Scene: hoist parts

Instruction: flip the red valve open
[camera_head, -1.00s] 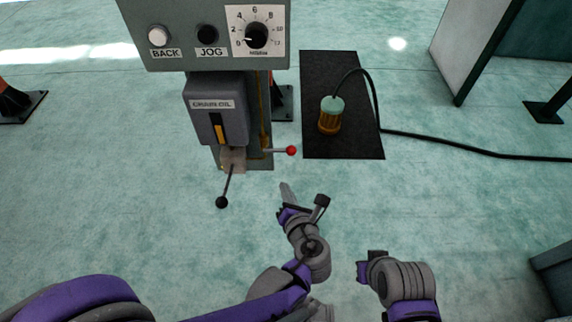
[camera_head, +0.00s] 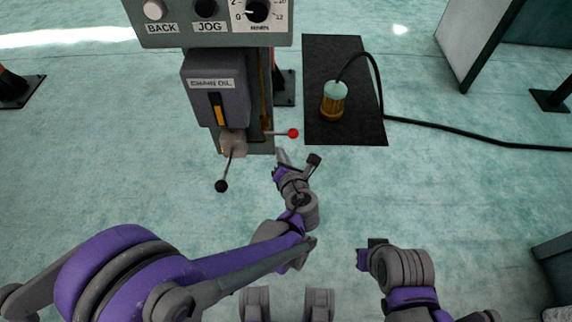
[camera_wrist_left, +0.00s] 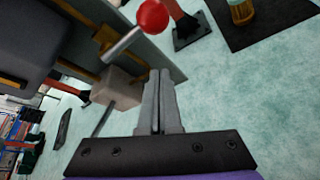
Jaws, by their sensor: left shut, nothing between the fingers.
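The red valve is a lever with a red ball knob (camera_head: 293,133). It sticks out to the right, roughly level, from the lower part of the machine column in the head view. In the left wrist view the red knob (camera_wrist_left: 152,17) is at the top, on a grey metal rod. My left gripper (camera_head: 281,153) is just below the lever in the head view, apart from it. Its fingers (camera_wrist_left: 160,76) are shut and empty, pointing toward the lever side. My right gripper (camera_head: 362,258) is low at the right, away from the machine; its fingers are too unclear to read.
A black-knobbed lever (camera_head: 221,186) hangs from a pale block (camera_head: 232,143) under the grey chain oil box (camera_head: 215,88). A control panel (camera_head: 208,25) is above. A lamp (camera_head: 333,100) with a cable rests on a black mat (camera_head: 345,50).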

